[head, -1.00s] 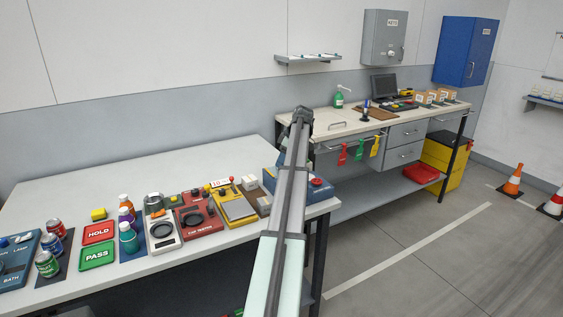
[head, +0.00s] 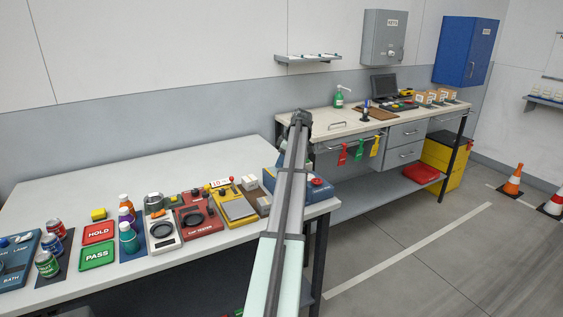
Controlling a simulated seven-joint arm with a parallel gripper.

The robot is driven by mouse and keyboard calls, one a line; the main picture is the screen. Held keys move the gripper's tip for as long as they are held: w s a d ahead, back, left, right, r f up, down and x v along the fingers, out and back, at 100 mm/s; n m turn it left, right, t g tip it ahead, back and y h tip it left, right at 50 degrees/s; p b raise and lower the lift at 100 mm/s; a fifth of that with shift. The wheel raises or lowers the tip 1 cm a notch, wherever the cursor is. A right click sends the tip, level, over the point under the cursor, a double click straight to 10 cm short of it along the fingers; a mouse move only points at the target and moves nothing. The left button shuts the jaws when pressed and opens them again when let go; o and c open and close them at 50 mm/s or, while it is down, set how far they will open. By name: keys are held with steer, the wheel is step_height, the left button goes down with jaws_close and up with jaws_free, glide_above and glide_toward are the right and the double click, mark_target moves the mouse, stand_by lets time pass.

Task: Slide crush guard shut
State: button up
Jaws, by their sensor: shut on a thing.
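A blue machine with a red button (head: 322,191) stands at the right end of the near bench, partly hidden behind my arm. I cannot make out a crush guard on it, nor whether one is open or shut. My arm runs up the middle of the picture and crosses in front of this machine. Its dark far joint shows above the machine against the wall and far bench. My gripper is hidden behind the arm, so its fingers and what they touch do not show.
The near bench (head: 120,190) holds a red cap tester (head: 198,222), a yellow device (head: 236,207), bottles and HOLD (head: 99,233) and PASS (head: 97,256) trays. Its back left is clear. A second bench (head: 340,117) stands beyond, with traffic cones on the floor at right.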

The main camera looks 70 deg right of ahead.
jaws_close()
steer(key=s+a, duration=0.7)
steer(key=shift+s+a, duration=0.25)
steer(key=shift+a, duration=0.05)
steer(key=o, duration=0.9)
jaws_free()
steer(key=v, duration=1.4)
steer(key=shift+w, duration=0.15)
